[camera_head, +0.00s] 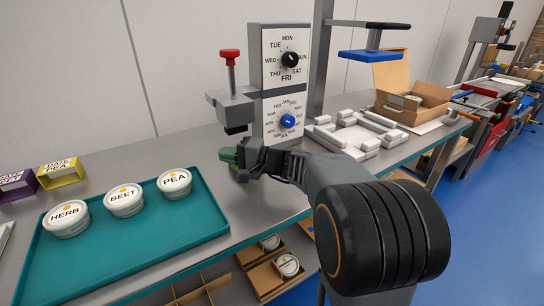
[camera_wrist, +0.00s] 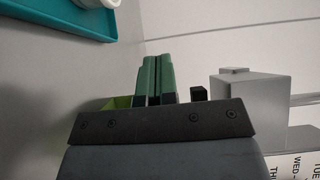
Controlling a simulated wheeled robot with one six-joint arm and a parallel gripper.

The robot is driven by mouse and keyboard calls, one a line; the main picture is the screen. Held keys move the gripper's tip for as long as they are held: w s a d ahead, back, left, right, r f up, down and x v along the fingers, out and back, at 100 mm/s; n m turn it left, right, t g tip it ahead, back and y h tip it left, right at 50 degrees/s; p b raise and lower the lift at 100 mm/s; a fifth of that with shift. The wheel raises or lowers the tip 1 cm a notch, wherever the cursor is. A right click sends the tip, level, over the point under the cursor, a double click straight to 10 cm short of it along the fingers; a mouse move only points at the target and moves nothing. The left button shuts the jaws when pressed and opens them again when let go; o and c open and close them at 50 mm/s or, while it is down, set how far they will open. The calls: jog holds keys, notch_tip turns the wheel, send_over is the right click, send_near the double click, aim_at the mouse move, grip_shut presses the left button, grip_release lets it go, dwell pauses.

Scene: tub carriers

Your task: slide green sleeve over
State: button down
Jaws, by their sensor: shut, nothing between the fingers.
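My gripper (camera_head: 228,155) is over the bench in front of the dial press, its fingers shut together with nothing between them. In the wrist view its two dark green fingers (camera_wrist: 154,80) stand side by side, touching. A lighter green piece, which looks like the green sleeve (camera_wrist: 118,102), shows just behind the gripper in the wrist view, mostly hidden. White tubs labelled HERB (camera_head: 66,218), BEET (camera_head: 124,200) and PEA (camera_head: 174,183) stand in a row on the teal tray (camera_head: 140,262). No sleeve is seen around these tubs.
A yellow sleeve (camera_head: 62,172) and a purple sleeve (camera_head: 16,182) stand behind the tray at left. The press (camera_head: 236,108) has a red knob and a two-dial panel (camera_head: 262,75). A white fixture (camera_head: 355,135) and an open cardboard box (camera_head: 415,100) are at right. The tray's front is clear.

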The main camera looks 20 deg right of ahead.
jog(key=d, duration=0.9)
jog(key=w+d, duration=0.1)
jog(key=d, duration=0.4)
jog(key=shift+w+d+f, duration=0.1)
jog(key=shift+d, duration=0.25)
jog(key=f, duration=0.3)
jog(key=f+b, duration=0.1)
jog(key=shift+a+f, duration=0.25)
jog(key=shift+f, duration=0.15)
jog(key=shift+a, duration=0.5)
